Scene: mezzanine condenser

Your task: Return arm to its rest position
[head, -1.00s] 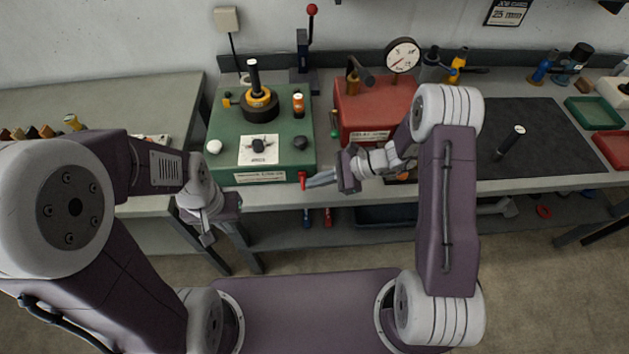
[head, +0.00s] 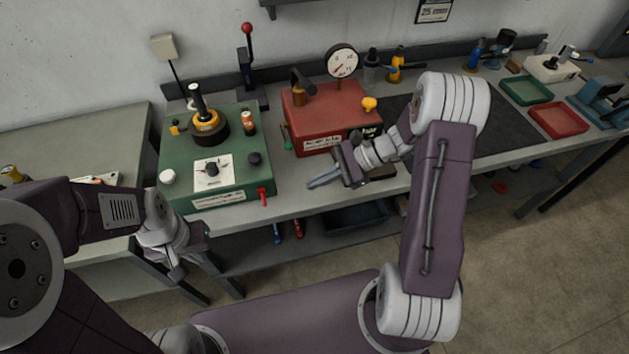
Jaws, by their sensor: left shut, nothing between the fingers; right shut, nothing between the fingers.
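My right gripper (head: 325,178) is shut and empty. It hangs over the bench's front edge, to the right of the green box and in front of the red box. My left gripper (head: 177,272) is shut and empty, low in front of the bench and below the green box's front left corner. My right arm (head: 440,200) is bent, its forearm crossing in front of the bench. My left arm (head: 75,215) comes in from the left edge.
The green box (head: 230,148) carries a black-and-yellow post, knobs and a dial card. The red box (head: 312,124) has a round gauge (head: 342,61). A black mat, a green tray (head: 526,90) and a red tray (head: 558,120) lie right. Open floor (head: 520,270) is at lower right.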

